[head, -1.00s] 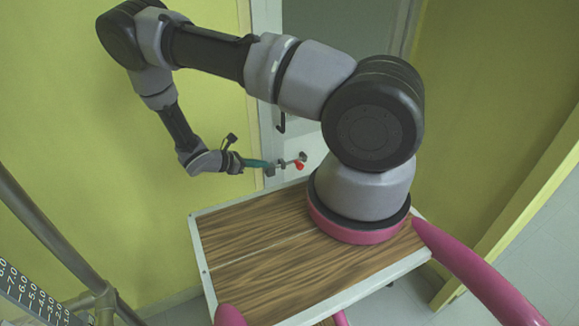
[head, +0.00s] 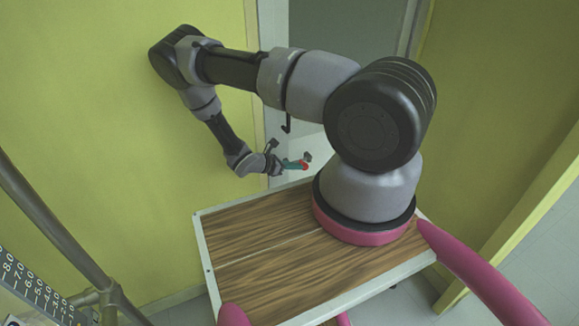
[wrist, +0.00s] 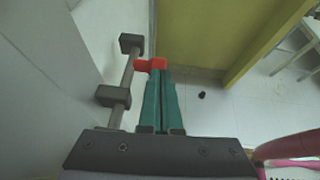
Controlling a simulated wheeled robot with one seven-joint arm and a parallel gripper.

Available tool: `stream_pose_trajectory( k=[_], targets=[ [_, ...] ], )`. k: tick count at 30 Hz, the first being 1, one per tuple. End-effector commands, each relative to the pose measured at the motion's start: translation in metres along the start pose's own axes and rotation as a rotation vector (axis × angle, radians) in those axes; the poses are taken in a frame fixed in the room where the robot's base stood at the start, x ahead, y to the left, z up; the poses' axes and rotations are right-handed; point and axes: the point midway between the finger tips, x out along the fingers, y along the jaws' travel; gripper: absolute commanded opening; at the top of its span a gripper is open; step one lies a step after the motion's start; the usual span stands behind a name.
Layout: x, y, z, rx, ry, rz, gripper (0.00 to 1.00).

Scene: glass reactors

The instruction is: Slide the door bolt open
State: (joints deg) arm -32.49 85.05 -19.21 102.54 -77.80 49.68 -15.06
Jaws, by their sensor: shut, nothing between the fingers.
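The door bolt is a grey rod (wrist: 127,78) running through two dark brackets, the far one (wrist: 131,43) and the near one (wrist: 113,96), on the pale door (wrist: 45,70). Its red knob (wrist: 151,64) sticks out to the right of the rod, near the far bracket. The knob also shows in the head view (head: 306,166). My gripper (wrist: 161,73) has teal fingers pressed together and empty. Its tips are at the knob, seemingly touching it, alongside the rod. In the head view my gripper (head: 299,164) hides most of the rod.
A dark door handle (head: 287,124) is on the door above the bolt. Yellow walls (head: 90,130) flank the doorway. My wood-topped base is close in front of the door. A metal pipe frame (head: 60,235) stands at the left. Open floor (wrist: 195,125) shows beyond the fingers.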

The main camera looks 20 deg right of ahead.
Motion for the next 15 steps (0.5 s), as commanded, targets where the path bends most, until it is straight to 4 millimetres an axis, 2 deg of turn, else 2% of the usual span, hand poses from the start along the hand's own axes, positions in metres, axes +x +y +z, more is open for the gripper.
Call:
stream_pose_trajectory(
  k=[10, 15],
  targets=[
    [0.002, 0.000, 0.000, 0.000, 0.000, 0.000, 0.00],
    [0.025, -0.002, 0.012, -0.001, -0.002, -0.002, 0.00]
  ],
)
